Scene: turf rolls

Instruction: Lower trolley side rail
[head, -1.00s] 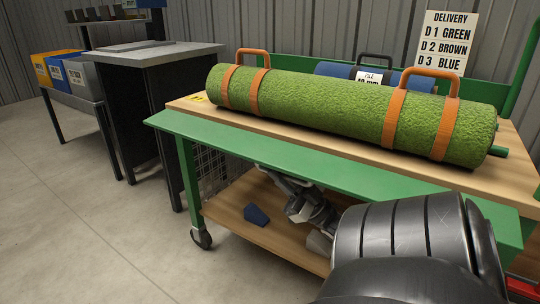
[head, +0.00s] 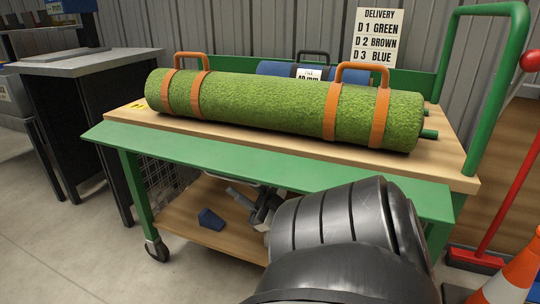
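The trolley's green side rail (head: 265,170) is a long flat panel along the near edge of the wooden deck (head: 455,182). It lies just below the deck's top and slants outward towards me. A green turf roll (head: 270,106) with two orange strap handles lies on the deck behind it. My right gripper (head: 242,198) is below the rail, over the lower shelf, partly hidden by the rail and my dark arm. Whether its fingers are open or touch the rail cannot be told. My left gripper is not in view.
A blue roll (head: 275,69) lies behind the green one. A blue wedge (head: 211,219) sits on the lower shelf (head: 185,233). An orange cone (head: 515,270) and red broom (head: 505,200) stand right. A dark workbench (head: 85,64) stands left. Floor at lower left is clear.

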